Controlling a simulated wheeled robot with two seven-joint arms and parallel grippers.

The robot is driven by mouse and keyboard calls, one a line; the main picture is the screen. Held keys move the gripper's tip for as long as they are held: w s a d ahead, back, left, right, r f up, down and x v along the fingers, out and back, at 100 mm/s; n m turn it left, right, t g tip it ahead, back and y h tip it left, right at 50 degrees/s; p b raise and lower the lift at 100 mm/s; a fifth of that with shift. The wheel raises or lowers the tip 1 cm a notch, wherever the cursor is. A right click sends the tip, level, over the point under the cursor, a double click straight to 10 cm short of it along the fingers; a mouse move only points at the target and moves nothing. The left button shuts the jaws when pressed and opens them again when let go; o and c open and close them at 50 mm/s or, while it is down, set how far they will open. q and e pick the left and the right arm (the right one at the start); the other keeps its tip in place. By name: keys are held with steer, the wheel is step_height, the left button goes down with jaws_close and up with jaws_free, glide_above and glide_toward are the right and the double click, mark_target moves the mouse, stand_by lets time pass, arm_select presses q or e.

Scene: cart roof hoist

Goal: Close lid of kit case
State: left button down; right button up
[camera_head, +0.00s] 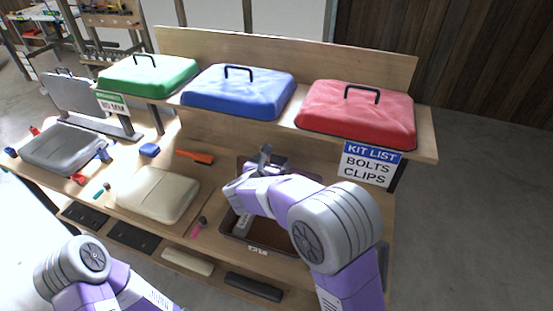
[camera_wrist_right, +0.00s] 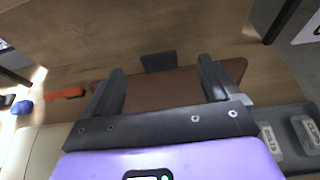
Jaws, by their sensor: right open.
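The kit case (camera_head: 231,230) is a brown case on the bench, right of the cream case, largely hidden by my right arm in the head view. In the right wrist view a brown panel (camera_wrist_right: 165,88), apparently its lid, lies beyond and between my fingers, with a dark block (camera_wrist_right: 158,62) at its far edge. Its exact tilt is unclear. Grey bins with white labels (camera_wrist_right: 272,140) show at lower right. My right gripper (camera_wrist_right: 160,76) is open and empty; it also shows over the case's back (camera_head: 265,156). Contact cannot be told. My left gripper is out of view.
An orange tool (camera_head: 195,157) and blue block (camera_head: 149,150) lie nearby. Above, a shelf (camera_head: 240,116) bears green, blue and red lidded covers. A kit list sign (camera_head: 368,164) hangs right.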

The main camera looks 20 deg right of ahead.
mark_target(278, 157)
steer(key=shift+w+d+f, duration=0.2)
steer(key=shift+w+f, duration=0.3)
steer(key=shift+w, duration=0.05)
steer(key=shift+w+d+f, duration=0.15)
steer(key=shift+w+f, duration=0.3)
steer(key=shift+w, duration=0.1)
steer(key=shift+x, duration=2.95)
steer(key=c, duration=1.4)
